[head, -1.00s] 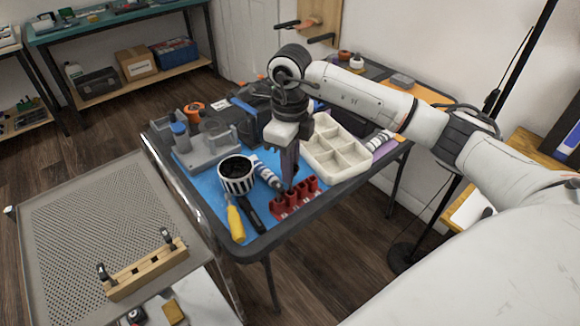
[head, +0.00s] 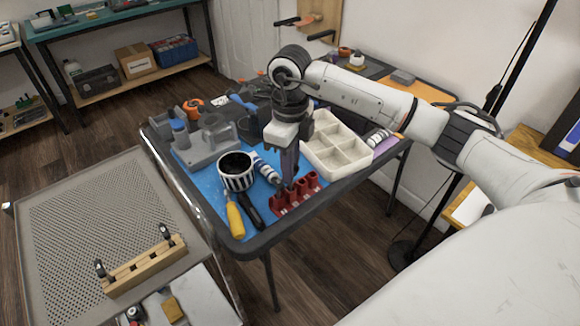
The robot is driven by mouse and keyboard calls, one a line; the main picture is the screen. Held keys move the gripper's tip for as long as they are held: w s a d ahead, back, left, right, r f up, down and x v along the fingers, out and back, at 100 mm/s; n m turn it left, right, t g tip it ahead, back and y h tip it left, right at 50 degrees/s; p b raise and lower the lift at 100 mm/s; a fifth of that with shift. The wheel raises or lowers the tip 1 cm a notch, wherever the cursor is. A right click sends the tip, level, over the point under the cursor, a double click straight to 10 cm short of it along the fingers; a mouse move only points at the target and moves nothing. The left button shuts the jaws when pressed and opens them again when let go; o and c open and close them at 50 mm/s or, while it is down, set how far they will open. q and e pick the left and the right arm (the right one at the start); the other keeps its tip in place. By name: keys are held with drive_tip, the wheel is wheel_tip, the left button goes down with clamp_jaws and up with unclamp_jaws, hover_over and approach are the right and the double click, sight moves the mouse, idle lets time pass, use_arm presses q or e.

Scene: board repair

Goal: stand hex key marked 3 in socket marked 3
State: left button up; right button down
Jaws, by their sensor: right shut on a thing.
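My right gripper (head: 288,184) points down over the red socket block (head: 309,184) at the front right of the blue mat. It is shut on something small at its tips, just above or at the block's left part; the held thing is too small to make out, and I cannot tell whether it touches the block. The block has several sockets in a row; their marks cannot be read at this size. No hex key can be picked out clearly. My left gripper is not in view.
A grey holder (head: 207,150) stands at the back left. The table's dark front edge (head: 310,208) is close.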

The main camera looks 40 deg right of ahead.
drive_tip(key=shift+f, duration=0.2)
drive_tip(key=shift+f+b, duration=0.6)
drive_tip(key=shift+f, duration=0.1)
drive_tip(key=shift+f, duration=0.3)
idle(0.5)
drive_tip(key=c, duration=1.7)
unclamp_jaws()
drive_tip(key=shift+c, duration=0.2)
drive_tip(key=shift+o, duration=0.9)
drive_tip(key=shift+r, duration=0.15)
drive_tip(key=shift+r+p, duration=2.25)
drive_tip(key=shift+r, duration=1.15)
